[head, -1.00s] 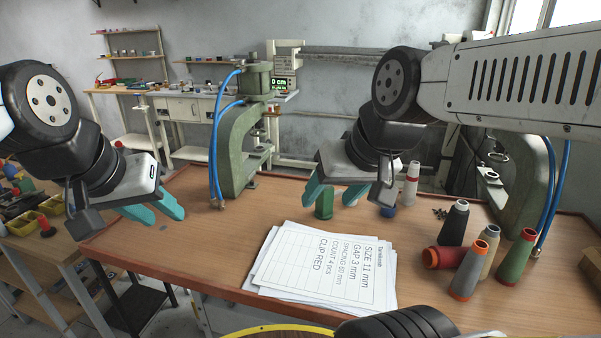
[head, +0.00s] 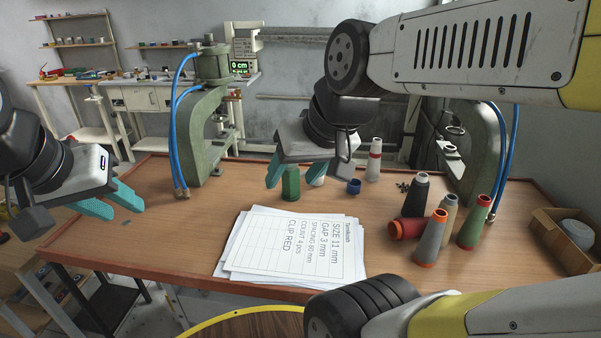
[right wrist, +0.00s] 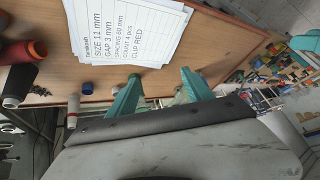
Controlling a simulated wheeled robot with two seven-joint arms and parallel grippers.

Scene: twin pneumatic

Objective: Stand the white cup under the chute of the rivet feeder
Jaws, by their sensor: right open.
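The white cup (head: 317,180) stands on the table, partly hidden behind my right gripper. A pale shape that looks like it shows near the fingers in the right wrist view (right wrist: 180,96). My right gripper (head: 302,184) is open with teal fingers pointing down, in front of the cup and a green bottle-like object (head: 291,184); the fingers also show in the right wrist view (right wrist: 160,74). I cannot tell whether they touch anything. My left gripper (head: 127,212) is open and empty over the table's left edge. I cannot make out the rivet feeder's chute with certainty.
A green press (head: 208,130) with blue hoses stands at back left, another (head: 482,140) at right. A small blue cup (head: 353,187), a white-and-red cone (head: 374,160), several thread cones (head: 430,240) and a cardboard box (head: 548,232) stand rightward. Papers (head: 290,245) cover the front middle.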

